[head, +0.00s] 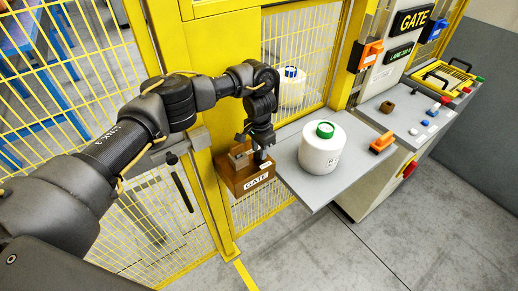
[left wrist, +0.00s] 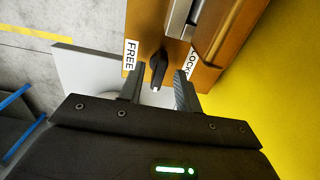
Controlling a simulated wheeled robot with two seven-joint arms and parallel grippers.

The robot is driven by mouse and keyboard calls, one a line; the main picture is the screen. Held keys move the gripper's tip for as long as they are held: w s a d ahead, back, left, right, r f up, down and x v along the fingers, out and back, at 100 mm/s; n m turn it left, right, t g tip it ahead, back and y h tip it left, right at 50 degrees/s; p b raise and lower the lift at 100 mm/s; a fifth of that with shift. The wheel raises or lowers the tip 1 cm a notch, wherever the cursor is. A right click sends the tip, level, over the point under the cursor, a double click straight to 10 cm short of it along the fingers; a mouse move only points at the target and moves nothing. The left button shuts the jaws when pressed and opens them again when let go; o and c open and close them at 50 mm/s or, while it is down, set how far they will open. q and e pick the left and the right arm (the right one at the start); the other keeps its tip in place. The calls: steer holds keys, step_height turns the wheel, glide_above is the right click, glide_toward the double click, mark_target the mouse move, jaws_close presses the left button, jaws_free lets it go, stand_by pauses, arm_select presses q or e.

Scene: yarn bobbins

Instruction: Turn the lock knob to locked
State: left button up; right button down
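The lock box (head: 240,179) is a brown case marked GATE, mounted on the yellow gate post. In the left wrist view its face (left wrist: 176,52) carries a FREE label (left wrist: 130,55) on the left and a partly hidden LOCKED label (left wrist: 191,62) on the right. The black lock knob (left wrist: 157,66) sits between the labels, its white-marked end towards my gripper. My left gripper (head: 259,157) is at the box; in the wrist view its fingers (left wrist: 159,88) are open, one on each side of the knob, with visible gaps. My right gripper is not in view.
A grey shelf (head: 292,172) beside the box holds a white bobbin (head: 321,153) with a green top and an orange item (head: 382,143). Yellow mesh fence (head: 165,235) stands around the post. A control desk (head: 420,112) is at the right.

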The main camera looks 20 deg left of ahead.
mark_target(259, 151)
arm_select(q)
step_height(259, 151, up, 11)
steer(key=b, duration=0.1)
steer(key=shift+f+b, duration=0.15)
steer(key=shift+b, duration=0.25)
stand_by(0.5)
